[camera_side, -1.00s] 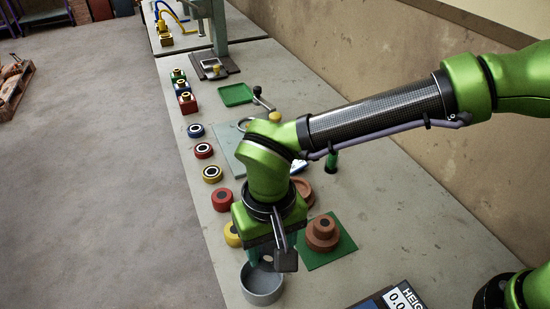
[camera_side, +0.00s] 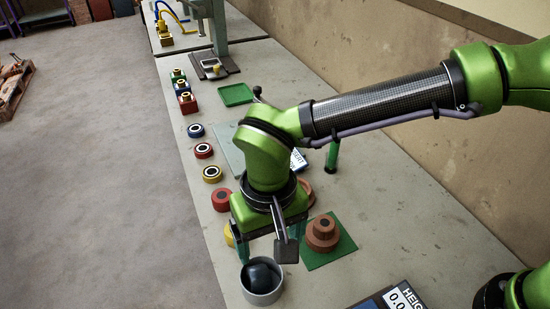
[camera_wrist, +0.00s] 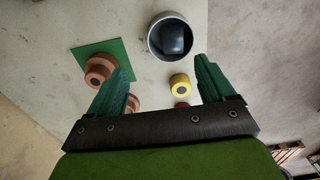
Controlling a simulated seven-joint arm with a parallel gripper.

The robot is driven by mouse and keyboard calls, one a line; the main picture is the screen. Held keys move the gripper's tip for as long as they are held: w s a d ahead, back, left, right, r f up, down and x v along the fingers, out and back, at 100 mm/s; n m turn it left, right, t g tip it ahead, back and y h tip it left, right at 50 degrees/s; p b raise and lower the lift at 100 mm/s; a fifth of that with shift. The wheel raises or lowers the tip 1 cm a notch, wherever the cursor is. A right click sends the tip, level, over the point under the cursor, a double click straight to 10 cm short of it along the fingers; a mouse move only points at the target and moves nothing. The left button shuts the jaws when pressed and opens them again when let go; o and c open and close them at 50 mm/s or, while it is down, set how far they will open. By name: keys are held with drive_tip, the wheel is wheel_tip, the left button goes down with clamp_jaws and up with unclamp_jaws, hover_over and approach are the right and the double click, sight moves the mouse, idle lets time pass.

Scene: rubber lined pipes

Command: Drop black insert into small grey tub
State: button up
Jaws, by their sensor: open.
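The small grey tub (camera_side: 263,294) stands near the front of the bench in the side view. In the wrist view the tub's pale rim (camera_wrist: 151,47) surrounds the dark insert (camera_wrist: 172,38). My gripper (camera_side: 268,259) is open and empty just above and behind the tub. In the wrist view its green fingers (camera_wrist: 164,72) are spread wide with nothing between them, and the tub lies beyond their tips.
A brown stepped part (camera_side: 322,233) sits on a green mat (camera_side: 341,254) to the right. A yellow ring (camera_wrist: 180,82) is close to the tub. Red, yellow and blue rings line the left bench edge. A display box (camera_side: 397,298) stands at front right.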

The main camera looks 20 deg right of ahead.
wheel_tip(320, 180, up, 15)
drive_tip(key=shift+f, duration=0.1)
idle(0.3)
drive_tip(key=s+d+f+m+t+y, duration=0.1)
drive_tip(key=s+d+m+t, duration=0.1)
drive_tip(key=d, duration=1.5)
drive_tip(key=s+d+f+m+t+y, duration=0.1)
drive_tip(key=d+t, duration=0.4)
drive_tip(key=d, duration=1.2)
drive_tip(key=shift+s+d+f+m, duration=0.25)
drive_tip(key=shift+s+f+m, duration=0.25)
drive_tip(key=shift+s+f, duration=0.2)
